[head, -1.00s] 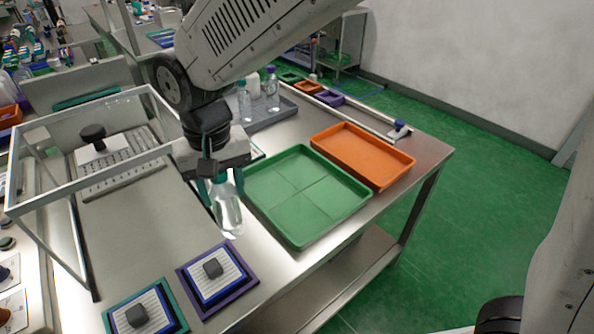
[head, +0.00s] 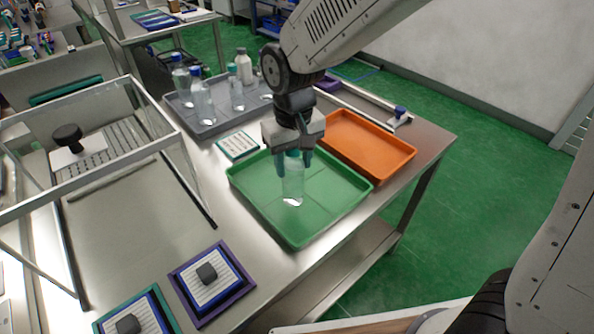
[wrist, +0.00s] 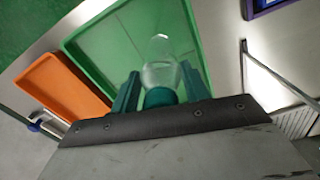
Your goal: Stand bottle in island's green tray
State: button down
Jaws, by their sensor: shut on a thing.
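A clear bottle with a teal cap (head: 293,182) is held upright by my gripper (head: 292,160). It also shows in the wrist view (wrist: 160,68), with its cap between the two teal fingers (wrist: 160,92). The green tray (head: 258,208) lies on the steel island, and the bottle is over its inside in the head view. I cannot tell whether the bottle's base touches the tray floor or is a little above it. The tray holds nothing else that I can see.
An orange tray (head: 366,150) sits right beside the green one. A grey tray (head: 205,130) with several bottles stands behind. A glass-sided frame (head: 190,165) is at left, and two framed pads (head: 212,283) lie in front. A small green-edged card (head: 237,146) lies behind the green tray.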

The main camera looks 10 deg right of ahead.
aim_at(297, 173)
jog(key=shift+w+d, duration=0.15)
jog(key=shift+d, duration=0.2)
jog(key=shift+f, duration=1.9)
jog(key=c, duration=0.7)
grip_release()
notch_tip(297, 173, up, 12)
jog(key=shift+r, duration=0.15)
